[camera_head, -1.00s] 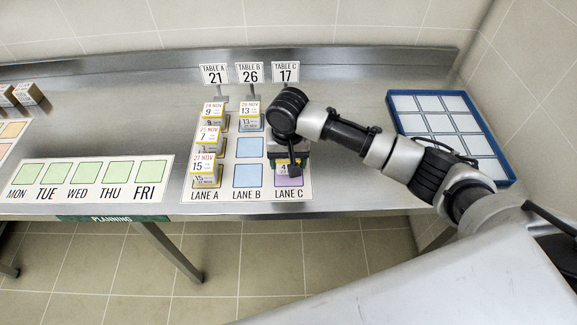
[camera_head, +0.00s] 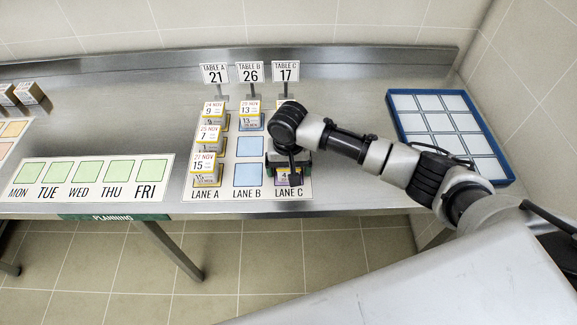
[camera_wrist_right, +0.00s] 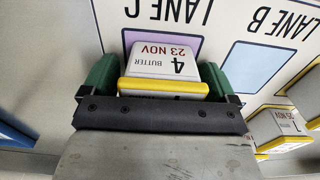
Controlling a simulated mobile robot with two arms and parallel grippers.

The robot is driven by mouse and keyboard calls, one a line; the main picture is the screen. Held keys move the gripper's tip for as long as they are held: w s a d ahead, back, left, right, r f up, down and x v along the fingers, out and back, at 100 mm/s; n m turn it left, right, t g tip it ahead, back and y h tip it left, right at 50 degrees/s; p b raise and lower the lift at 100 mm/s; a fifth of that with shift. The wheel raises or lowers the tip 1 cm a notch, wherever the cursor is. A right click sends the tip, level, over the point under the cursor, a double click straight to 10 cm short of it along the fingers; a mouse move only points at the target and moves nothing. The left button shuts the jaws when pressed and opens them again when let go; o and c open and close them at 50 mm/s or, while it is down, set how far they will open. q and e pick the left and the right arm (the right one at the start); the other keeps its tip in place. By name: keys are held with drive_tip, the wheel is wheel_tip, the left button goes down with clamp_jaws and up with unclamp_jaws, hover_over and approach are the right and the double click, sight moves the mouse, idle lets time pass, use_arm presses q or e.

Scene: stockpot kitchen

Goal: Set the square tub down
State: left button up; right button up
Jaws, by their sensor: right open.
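The square tub (camera_wrist_right: 165,62), white with a yellow band and a label reading 4 BUTTER 23 NOV, is at the near LANE C square (camera_wrist_right: 192,48), which is purple. My right gripper (camera_wrist_right: 160,80) is open, with one green finger on each side of the tub. Whether the fingers touch its sides cannot be told. In the head view my right gripper (camera_head: 289,168) is low over the near end of LANE C and hides most of the tub. My left gripper is out of view.
Tubs stand in LANE A (camera_head: 206,163) and at the far end of LANE B (camera_head: 249,113). The blue near LANE B square (camera_head: 248,175) is bare. A blue-rimmed tray (camera_head: 393,112) lies right, a weekday mat (camera_head: 160,178) left. Table signs (camera_head: 250,73) stand behind.

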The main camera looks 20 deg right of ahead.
drive_tip(key=shift+r, duration=0.1)
wheel_tip(320, 180, up, 12)
drive_tip(key=shift+r+b, duration=0.1)
drive_tip(key=shift+b, duration=0.2)
idle(0.6)
